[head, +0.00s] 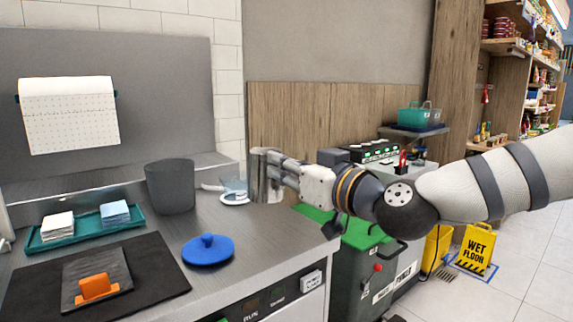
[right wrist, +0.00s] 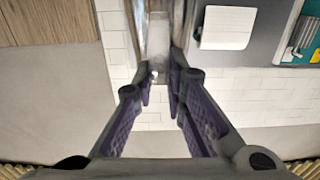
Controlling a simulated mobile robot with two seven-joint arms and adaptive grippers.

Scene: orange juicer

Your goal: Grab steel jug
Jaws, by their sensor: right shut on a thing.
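The steel jug (head: 258,176) is a small grey metallic shape at the end of my right gripper (head: 274,178) in the head view, held above the counter's right end. My fingers cover much of it. In the right wrist view, the fingers (right wrist: 162,85) close on the shiny jug (right wrist: 157,38), which shows between and beyond their tips. Its handle and rim cannot be made out. My left gripper is not in view.
On the counter (head: 245,240) stand a dark grey bin (head: 171,187), a glass item on a white base (head: 234,191), a blue lid (head: 208,250), a teal tray (head: 84,236) and a black mat (head: 150,275). A green-lidded bin (head: 360,235) stands right of the counter.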

